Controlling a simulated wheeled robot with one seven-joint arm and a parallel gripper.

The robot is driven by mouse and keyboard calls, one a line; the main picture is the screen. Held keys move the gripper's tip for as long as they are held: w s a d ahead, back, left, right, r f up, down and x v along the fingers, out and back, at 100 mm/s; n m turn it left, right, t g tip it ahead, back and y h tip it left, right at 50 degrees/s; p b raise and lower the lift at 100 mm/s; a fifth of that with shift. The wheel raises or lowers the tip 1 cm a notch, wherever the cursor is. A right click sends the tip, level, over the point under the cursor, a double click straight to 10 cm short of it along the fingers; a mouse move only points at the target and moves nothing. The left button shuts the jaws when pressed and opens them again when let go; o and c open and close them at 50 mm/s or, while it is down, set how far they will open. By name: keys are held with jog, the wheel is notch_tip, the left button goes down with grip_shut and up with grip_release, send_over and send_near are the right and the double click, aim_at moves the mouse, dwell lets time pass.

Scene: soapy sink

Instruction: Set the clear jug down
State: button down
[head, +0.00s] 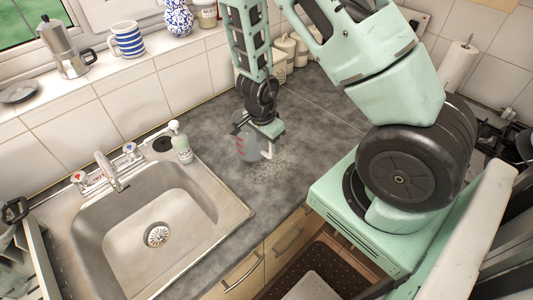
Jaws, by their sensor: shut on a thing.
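The clear jug (247,148) is see-through with red markings on its side and a pale handle at its right. It is at the grey countertop to the right of the sink, partly hidden from above by my gripper (266,128). My gripper points down over the jug and is shut on it. The jug looks upright. Its base is on or very close to the countertop (310,140); I cannot tell if it touches.
The steel sink (150,235) and a soap bottle (181,143) are left of the jug. Pale canisters (284,52) stand behind at the wall. The countertop's front edge is below the jug. Bare countertop lies to its right and far left.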

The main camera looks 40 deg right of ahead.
jog(key=shift+f+b, duration=1.85)
jog(key=shift+f, duration=0.1)
jog(key=shift+r, duration=0.1)
jog(key=c, duration=0.5)
grip_release()
